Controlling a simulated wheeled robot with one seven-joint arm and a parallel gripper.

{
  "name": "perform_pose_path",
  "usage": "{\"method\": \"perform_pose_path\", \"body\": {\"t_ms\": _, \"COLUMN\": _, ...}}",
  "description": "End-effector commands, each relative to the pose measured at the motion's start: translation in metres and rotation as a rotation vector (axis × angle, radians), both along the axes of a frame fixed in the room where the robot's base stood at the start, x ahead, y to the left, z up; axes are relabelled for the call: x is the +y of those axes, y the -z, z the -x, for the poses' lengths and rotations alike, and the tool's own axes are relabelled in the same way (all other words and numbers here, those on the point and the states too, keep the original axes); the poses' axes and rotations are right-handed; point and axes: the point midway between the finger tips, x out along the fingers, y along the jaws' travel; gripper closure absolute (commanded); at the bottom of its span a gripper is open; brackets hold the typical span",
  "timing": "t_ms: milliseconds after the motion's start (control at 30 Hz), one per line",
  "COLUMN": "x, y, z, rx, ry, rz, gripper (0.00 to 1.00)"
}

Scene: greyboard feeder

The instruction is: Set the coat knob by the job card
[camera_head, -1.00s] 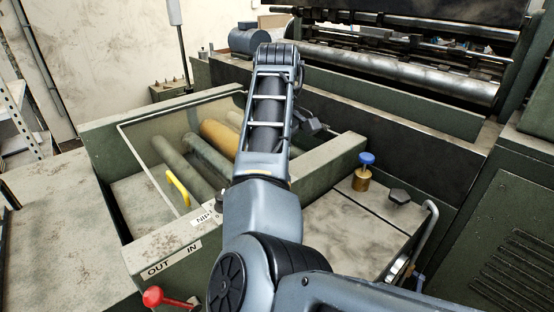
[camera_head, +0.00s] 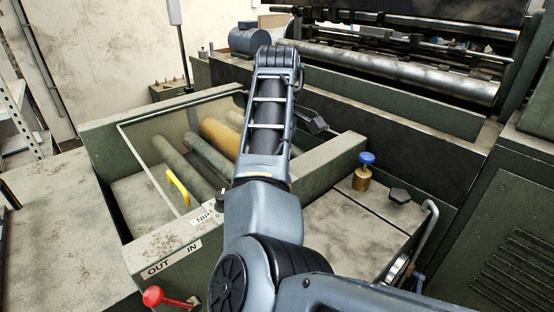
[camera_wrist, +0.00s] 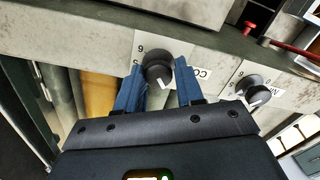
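In the wrist view the coat knob (camera_wrist: 158,74), dark and round with a white pointer mark, sits on a pale dial plate with digits at its left. A partly hidden label starting "CO" (camera_wrist: 201,74) is beside it. My gripper (camera_wrist: 159,78) has its two blue fingers apart on either side of this knob, with small gaps seeming to show; contact cannot be told. In the head view my arm hides the coat knob and the gripper. I cannot make out a job card in either view.
A second dark knob (camera_wrist: 254,90) with a "NIP" label (camera_head: 203,218) is close by on the same rail. A red-ended lever (camera_head: 154,297) is by the OUT/IN label. Rollers (camera_head: 207,157) lie under a clear guard with a yellow handle (camera_head: 178,187). A blue-topped brass piece (camera_head: 363,171) stands at right.

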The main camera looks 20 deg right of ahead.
Motion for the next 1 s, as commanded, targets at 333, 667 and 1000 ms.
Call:
{"method": "perform_pose_path", "body": {"t_ms": 333, "x": 0.0, "y": -0.003, "z": -0.002, "rx": -0.009, "ry": 0.001, "rz": 0.001, "gripper": 0.44}}
{"method": "perform_pose_path", "body": {"t_ms": 667, "x": 0.001, "y": -0.025, "z": -0.003, "rx": -0.016, "ry": 0.001, "rz": -0.001, "gripper": 0.44}}
{"method": "perform_pose_path", "body": {"t_ms": 1000, "x": 0.001, "y": -0.071, "z": -0.003, "rx": -0.011, "ry": 0.001, "rz": 0.0, "gripper": 0.44}}
